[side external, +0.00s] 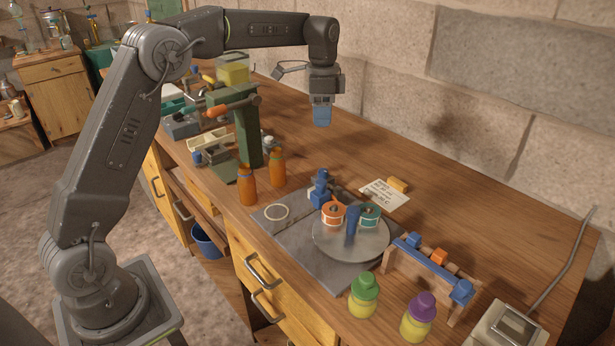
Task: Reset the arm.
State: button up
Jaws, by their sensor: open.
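My gripper (322,115) hangs from the raised arm at the upper middle of the side external view, pointing down. It is open, and I see nothing held in it. Its blue fingers are in the air above the wooden bench (370,145), clear of the things on it. The fingers are small in this view, and the gap between them is hard to make out.
A grey mat (262,217) carries a round plate (326,243) with an orange-banded and a teal-banded container. Two orange bottles (248,186) stand left of it. Jars with green (364,294) and purple (417,317) lids and a wooden rack (405,273) stand in front. The back right is bare.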

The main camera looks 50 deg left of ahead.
jog(key=s+d+r+n+t, duration=0.2)
jog(key=s+d+r, duration=0.3)
jog(key=s, duration=0.4)
jog(key=s+d+f+n+t, duration=0.1)
jog(key=s+d+n, duration=0.1)
jog(key=s, duration=1)
jog(key=s+d+f+n+t, duration=0.1)
jog(key=s+n, duration=0.3)
jog(key=s, duration=0.7)
jog(key=shift+s+d+f+n+t, duration=0.4)
jog(key=shift+f+t, duration=0.25)
jog(key=shift+t, duration=0.15)
